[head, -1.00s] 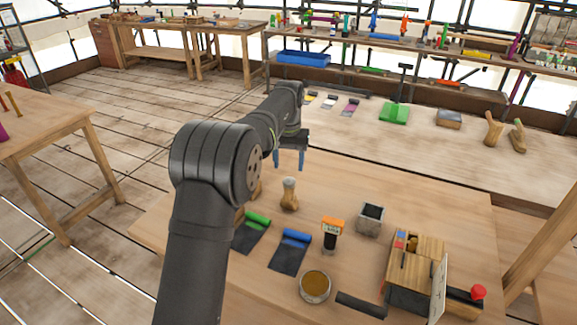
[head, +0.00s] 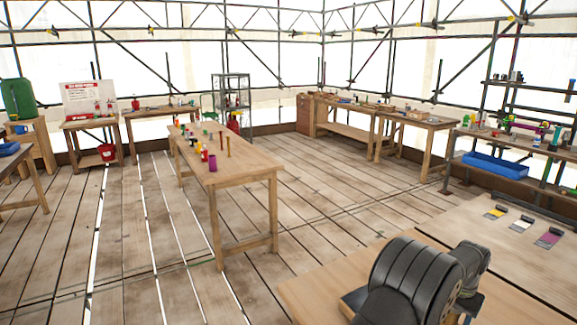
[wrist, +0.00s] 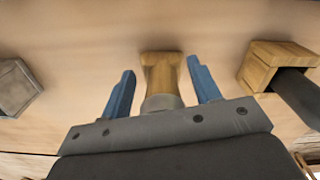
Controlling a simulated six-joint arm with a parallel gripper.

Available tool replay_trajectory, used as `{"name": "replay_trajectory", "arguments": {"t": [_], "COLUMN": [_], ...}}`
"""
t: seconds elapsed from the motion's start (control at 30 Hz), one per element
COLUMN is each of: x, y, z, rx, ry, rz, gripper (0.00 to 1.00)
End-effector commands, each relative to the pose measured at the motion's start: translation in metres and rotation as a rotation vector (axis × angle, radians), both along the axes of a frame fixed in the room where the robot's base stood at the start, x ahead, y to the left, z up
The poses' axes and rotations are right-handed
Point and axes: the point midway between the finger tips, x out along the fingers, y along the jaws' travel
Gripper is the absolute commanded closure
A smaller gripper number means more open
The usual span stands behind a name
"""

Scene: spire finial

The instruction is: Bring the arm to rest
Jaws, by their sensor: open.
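In the wrist view my gripper (wrist: 160,70) has its two blue fingers spread apart, with nothing clamped between them. A wooden finial-like piece (wrist: 160,72) with a grey collar (wrist: 161,103) shows in the gap between the fingers. It does not visibly touch either finger, and its depth below them is hard to tell. In the head view only part of my arm shows at the lower right; my gripper is out of that frame.
In the head view my workbench (head: 325,279) fills the lower right. Another table (head: 255,167) stands mid-floor, with open floor around it.

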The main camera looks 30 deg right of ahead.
Motion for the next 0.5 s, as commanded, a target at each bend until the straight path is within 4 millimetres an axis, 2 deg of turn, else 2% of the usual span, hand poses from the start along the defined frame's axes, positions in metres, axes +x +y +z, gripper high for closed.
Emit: {"name": "replay_trajectory", "arguments": {"t": [0.03,0.2,0.5], "x": [0.001,0.000,0.000], "y": [-0.002,-0.002,-0.002], "z": [0.016,0.034,0.041], "rx": [-0.011,-0.008,-0.006], "ry": [-0.003,-0.002,-0.001], "rz": [0.000,0.000,0.000], "gripper": [0.43,0.43,0.43]}}
